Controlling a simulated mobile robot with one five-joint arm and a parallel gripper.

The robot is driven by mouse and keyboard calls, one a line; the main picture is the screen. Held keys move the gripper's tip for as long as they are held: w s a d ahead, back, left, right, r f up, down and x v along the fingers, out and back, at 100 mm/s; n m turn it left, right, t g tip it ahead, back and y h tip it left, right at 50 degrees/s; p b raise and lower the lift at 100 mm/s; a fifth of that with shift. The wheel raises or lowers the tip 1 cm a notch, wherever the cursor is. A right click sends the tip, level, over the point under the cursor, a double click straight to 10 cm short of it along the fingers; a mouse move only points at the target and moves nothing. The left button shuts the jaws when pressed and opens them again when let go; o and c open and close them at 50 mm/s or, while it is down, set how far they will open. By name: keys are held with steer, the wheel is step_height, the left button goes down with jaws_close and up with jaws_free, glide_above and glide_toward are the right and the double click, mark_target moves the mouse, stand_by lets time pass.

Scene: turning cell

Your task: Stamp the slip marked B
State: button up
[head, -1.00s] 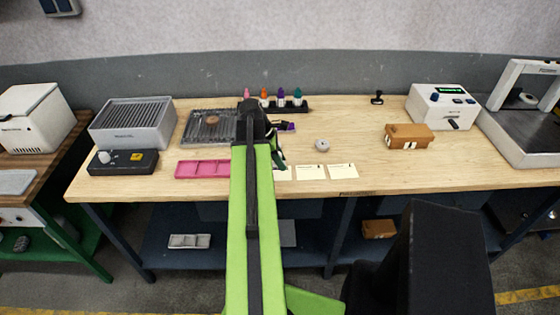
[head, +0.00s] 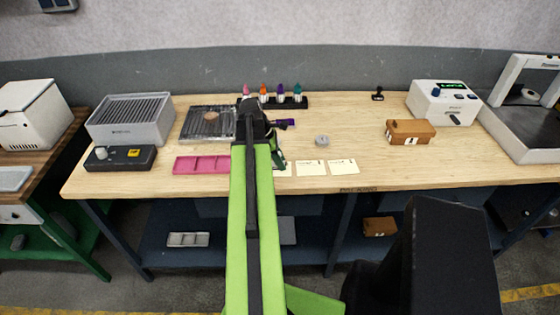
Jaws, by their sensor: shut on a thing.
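Pale paper slips lie in a row at the bench's front edge: a middle slip (head: 310,168), a right slip (head: 343,166) and a left one (head: 283,171) partly covered by my arm. Their marks are too small to read, so I cannot tell which is B. My gripper (head: 276,154) is low over the bench beside the left slip. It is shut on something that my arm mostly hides. A purple piece (head: 285,122) shows just right of my wrist; I cannot tell whether it is held. A small black stamp-like thing (head: 377,93) stands upright at the back.
A rack (head: 294,103) with several coloured bottles stands behind my gripper. A pink tray (head: 202,165) lies to the left, and a grey round piece (head: 322,140) behind the slips. A brown box (head: 411,132) and a white device (head: 443,102) stand right. Bench between is clear.

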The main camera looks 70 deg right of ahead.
steer(key=shift+f+b, duration=0.5)
steer(key=shift+f, duration=0.05)
stand_by(1.1)
steer(key=shift+r, duration=0.15)
step_height(320, 180, up, 7)
steer(key=p, duration=0.7)
